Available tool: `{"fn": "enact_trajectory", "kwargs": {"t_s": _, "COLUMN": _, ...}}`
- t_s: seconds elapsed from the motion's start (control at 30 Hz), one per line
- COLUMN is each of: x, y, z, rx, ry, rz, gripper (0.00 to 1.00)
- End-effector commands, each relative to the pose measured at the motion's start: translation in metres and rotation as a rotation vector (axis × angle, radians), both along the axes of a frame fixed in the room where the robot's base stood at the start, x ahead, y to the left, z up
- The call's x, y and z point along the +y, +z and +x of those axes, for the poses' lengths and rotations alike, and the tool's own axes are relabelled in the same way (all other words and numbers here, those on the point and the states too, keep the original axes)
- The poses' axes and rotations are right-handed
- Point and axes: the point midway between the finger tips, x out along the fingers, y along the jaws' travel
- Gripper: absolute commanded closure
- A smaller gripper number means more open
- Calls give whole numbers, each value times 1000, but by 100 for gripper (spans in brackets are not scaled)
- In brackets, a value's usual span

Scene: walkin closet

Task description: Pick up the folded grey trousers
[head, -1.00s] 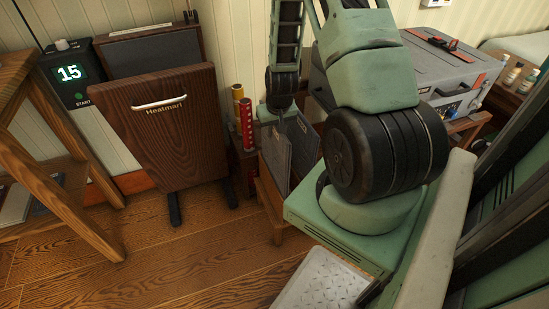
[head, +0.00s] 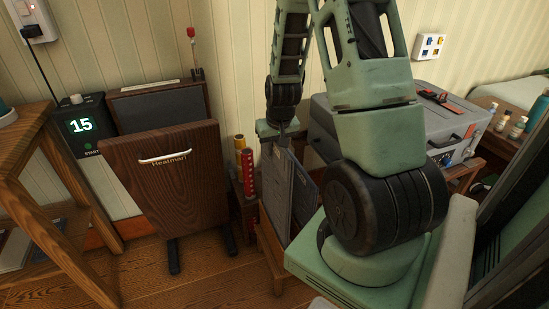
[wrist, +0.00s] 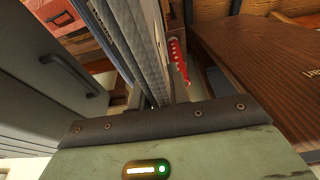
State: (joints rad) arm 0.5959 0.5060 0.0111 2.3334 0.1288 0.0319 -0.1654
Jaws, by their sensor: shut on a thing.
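The folded grey trousers (head: 277,188) hang as a flat, upright slab in the middle of the head view, above a small wooden stool. My gripper (head: 280,143) is at their top edge, shut on them from above. In the wrist view the trousers (wrist: 137,40) run up and away from between my fingers as long grey layers. The fingertips are mostly hidden there by the gripper body. I cannot tell whether the lower edge of the trousers is clear of the stool.
A darker flat panel (head: 305,203) stands close right of the trousers. The wooden stool (head: 269,250) is below. Red (head: 248,177) and yellow (head: 240,143) cylinders stand just left, beside the wooden trouser press (head: 170,195). A grey case (head: 400,125) stands right.

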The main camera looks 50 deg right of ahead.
Motion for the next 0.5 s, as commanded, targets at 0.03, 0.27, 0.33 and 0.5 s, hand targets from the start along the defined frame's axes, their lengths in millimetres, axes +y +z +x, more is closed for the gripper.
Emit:
{"fn": "enact_trajectory", "kwargs": {"t_s": 0.03, "x": 0, "y": 15, "z": 1, "rx": -5, "ry": 1, "rz": -3, "gripper": 100}}
{"fn": "enact_trajectory", "kwargs": {"t_s": 0.27, "x": -1, "y": 64, "z": 2, "rx": -7, "ry": 0, "rz": -4, "gripper": 100}}
{"fn": "enact_trajectory", "kwargs": {"t_s": 0.33, "x": 0, "y": 80, "z": 2, "rx": -6, "ry": 1, "rz": -3, "gripper": 100}}
{"fn": "enact_trajectory", "kwargs": {"t_s": 0.5, "x": 0, "y": 117, "z": 2, "rx": -7, "ry": 1, "rz": -4, "gripper": 100}}
